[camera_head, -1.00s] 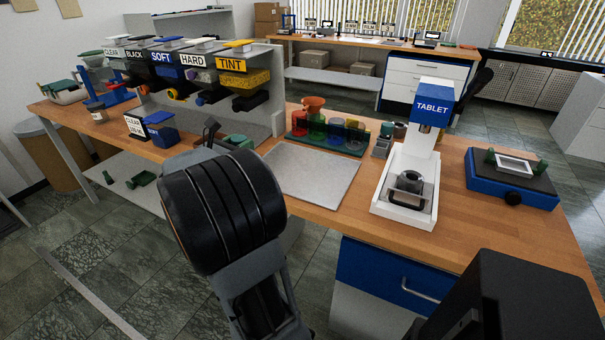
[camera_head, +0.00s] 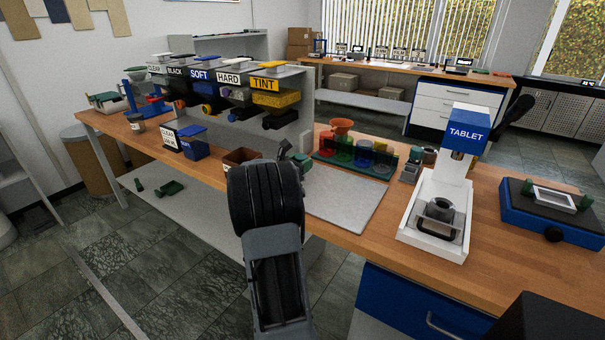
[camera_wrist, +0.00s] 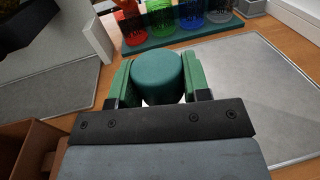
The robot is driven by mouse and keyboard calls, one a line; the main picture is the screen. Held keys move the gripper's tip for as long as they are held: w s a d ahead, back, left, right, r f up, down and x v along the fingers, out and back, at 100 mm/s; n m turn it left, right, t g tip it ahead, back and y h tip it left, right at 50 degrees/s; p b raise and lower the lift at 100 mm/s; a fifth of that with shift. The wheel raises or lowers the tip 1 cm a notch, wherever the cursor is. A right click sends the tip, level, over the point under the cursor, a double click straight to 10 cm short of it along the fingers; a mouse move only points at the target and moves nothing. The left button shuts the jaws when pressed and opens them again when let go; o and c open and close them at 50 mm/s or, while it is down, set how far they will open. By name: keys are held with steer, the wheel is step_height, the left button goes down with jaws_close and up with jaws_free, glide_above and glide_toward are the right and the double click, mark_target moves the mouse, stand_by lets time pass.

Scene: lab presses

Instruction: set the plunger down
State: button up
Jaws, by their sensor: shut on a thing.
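In the wrist view my gripper (camera_wrist: 158,100) is shut on the plunger (camera_wrist: 159,72), a dark green, round-topped piece held between two green-faced fingers. Its lower end is hidden by the fingers and the gripper body. In the head view my gripper (camera_head: 292,153) is over the bench at the left edge of the grey mat (camera_head: 345,198), and a small green part of the plunger (camera_head: 303,160) shows beside it. The white and blue TABLET press (camera_head: 466,134) stands to the right, with a dark round die (camera_head: 440,209) on its base.
A brown open box (camera_head: 240,157) stands just left of my gripper. Behind the mat is a green rack (camera_head: 355,164) with coloured cups. The labelled dispenser shelf (camera_head: 290,122) rises at the back left. A blue device (camera_head: 552,212) is at the far right. The mat is bare.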

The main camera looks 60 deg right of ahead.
steer(key=shift+d+f, duration=0.2)
steer(key=shift+f, duration=0.05)
steer(key=shift+d+f, duration=0.15)
steer(key=shift+f, duration=0.75)
steer(key=shift+d+f, duration=0.1)
steer(key=shift+f, duration=0.8)
steer(key=shift+f+b, duration=0.15)
steer(key=shift+b, duration=0.2)
steer(key=o, duration=1.1)
steer(key=shift+o, duration=0.2)
